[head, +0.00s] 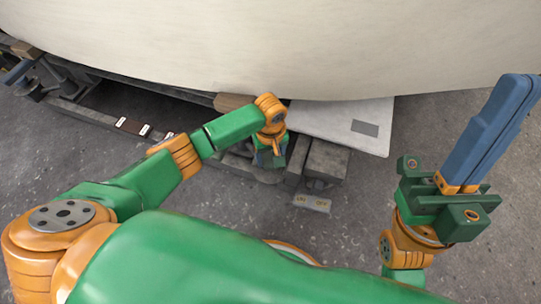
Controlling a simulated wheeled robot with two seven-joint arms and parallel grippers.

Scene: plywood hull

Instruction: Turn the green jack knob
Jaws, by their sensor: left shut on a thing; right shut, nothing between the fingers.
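My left gripper (270,160) points down below the hull edge, at the dark jack gear under it. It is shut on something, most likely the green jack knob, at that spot. The knob itself is hidden behind the gripper and wrist, so I cannot make out its shape or how far it is turned. My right gripper (521,92) is raised at the far right with its long blue fingers together. It is empty and well apart from the jack.
The pale plywood hull (270,45) hangs across the top, close above my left wrist. A white panel (345,122) with a grey patch lies under its edge. Dark rails and blocks (325,160) flank the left gripper.

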